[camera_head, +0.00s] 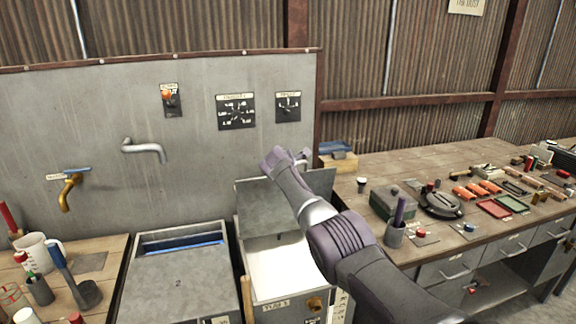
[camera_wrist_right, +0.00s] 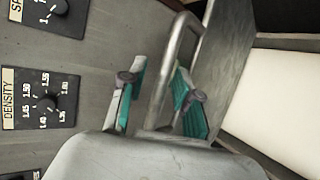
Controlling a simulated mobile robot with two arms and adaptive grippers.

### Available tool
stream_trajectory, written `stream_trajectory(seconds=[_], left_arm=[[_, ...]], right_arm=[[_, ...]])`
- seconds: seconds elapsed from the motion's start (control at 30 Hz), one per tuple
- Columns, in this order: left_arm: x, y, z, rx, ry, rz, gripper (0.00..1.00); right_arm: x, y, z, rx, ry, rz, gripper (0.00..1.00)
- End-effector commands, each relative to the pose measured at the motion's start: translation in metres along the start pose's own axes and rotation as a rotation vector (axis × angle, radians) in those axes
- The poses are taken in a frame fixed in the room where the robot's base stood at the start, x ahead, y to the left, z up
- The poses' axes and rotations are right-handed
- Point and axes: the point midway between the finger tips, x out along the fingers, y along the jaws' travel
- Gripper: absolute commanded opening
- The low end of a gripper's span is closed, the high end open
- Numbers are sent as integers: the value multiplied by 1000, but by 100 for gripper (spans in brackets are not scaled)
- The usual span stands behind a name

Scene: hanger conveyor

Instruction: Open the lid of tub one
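Tub one (camera_head: 283,290), marked "TUB 1", stands in the middle of the head view with its white inside showing. Its grey lid (camera_head: 262,208) is raised and stands steeply at the back of the tub, near the panel. The lid also shows in the right wrist view (camera_wrist_right: 222,65), with its metal handle (camera_wrist_right: 176,60). My right gripper (camera_wrist_right: 160,98) has its teal-padded fingers on both sides of the handle, with a visible gap, so it looks open around it. In the head view my right wrist hides the fingers and part of the lid. My left gripper is not in view.
Tub two (camera_head: 180,287) stands to the left, its cover leaving a blue strip at the back. A grey panel (camera_head: 80,120) with a tap (camera_head: 145,150) and dials (camera_head: 236,112) rises behind. A workbench (camera_head: 375,163) with tools is at right.

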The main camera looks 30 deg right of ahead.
Motion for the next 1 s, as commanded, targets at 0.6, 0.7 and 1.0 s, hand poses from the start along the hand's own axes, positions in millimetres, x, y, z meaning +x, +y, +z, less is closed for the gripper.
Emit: stream_trajectory(seconds=[0.6, 0.7, 1.0], left_arm=[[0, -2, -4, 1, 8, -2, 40], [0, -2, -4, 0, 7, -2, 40], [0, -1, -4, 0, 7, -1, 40]], right_arm=[[-15, -1, -1, -1, -2, 2, 37], [-26, -2, 0, 0, 2, 1, 37], [-72, -1, -1, -1, 1, 2, 37]])
